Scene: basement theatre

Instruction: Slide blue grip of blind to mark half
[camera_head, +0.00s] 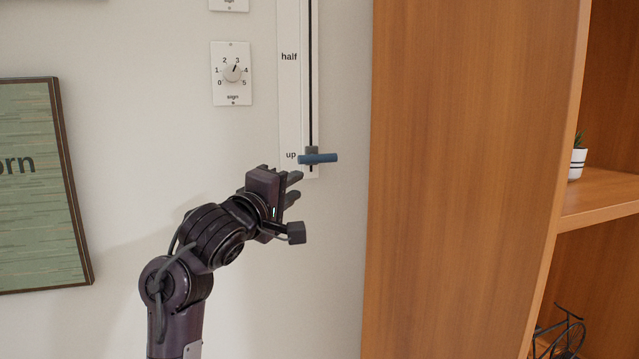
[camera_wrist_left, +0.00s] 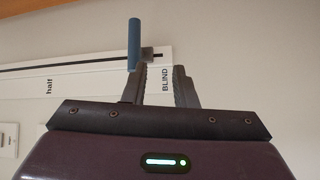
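The blue grip (camera_head: 318,158) of the blind slider stands out from a white vertical strip (camera_head: 290,110) on the wall, level with the mark "up" (camera_head: 290,155). The mark "half" (camera_head: 289,57) is higher on the strip. My left gripper (camera_head: 297,186) is just below the grip, fingers apart and empty. In the left wrist view the blue grip (camera_wrist_left: 134,45) shows just past the tip of the left finger, not between the fingers of the gripper (camera_wrist_left: 160,70). Whether finger and grip touch cannot be told. My right gripper is out of view.
A dial plate (camera_head: 231,73) is left of the strip. A wooden shelf unit (camera_head: 465,180) stands close on the right, with a small potted plant (camera_head: 577,163) on a shelf. A green framed picture (camera_head: 40,185) hangs at far left.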

